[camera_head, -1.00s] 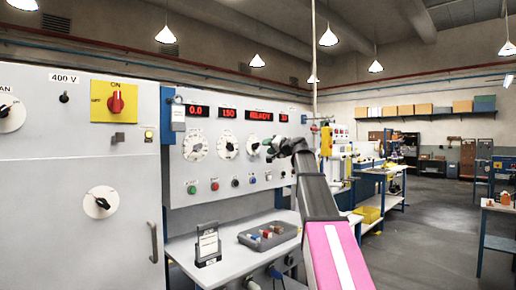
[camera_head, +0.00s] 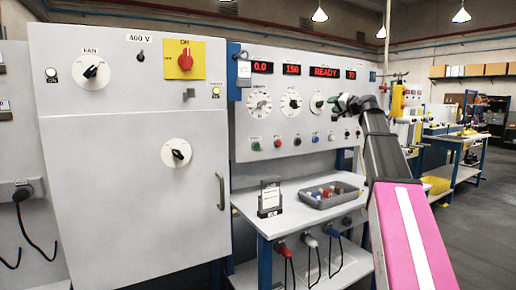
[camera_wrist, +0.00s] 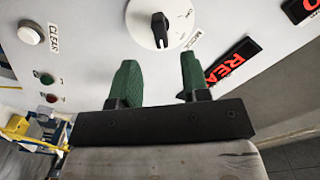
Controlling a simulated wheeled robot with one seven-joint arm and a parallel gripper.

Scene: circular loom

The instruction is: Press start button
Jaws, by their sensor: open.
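The control panel (camera_head: 290,125) carries a row of small buttons below its dials. A green button (camera_head: 256,146) sits at the left end, with a red button (camera_head: 277,143) just right of it; their labels are too small to read. My gripper (camera_head: 343,102) is in front of the panel, beside the rightmost dial (camera_head: 318,104), up and to the right of the green button. In the wrist view my gripper (camera_wrist: 159,72) is open and empty, with green fingers apart. A mode knob (camera_wrist: 159,25) and a white clear button (camera_wrist: 31,33) show beyond it.
Displays above the dials include one reading READY (camera_head: 325,71). Below the panel a shelf holds a grey tray (camera_head: 318,202) of coloured parts and a small sign stand (camera_head: 269,198). A large cabinet (camera_head: 110,220) with knobs stands left. Open floor lies right.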

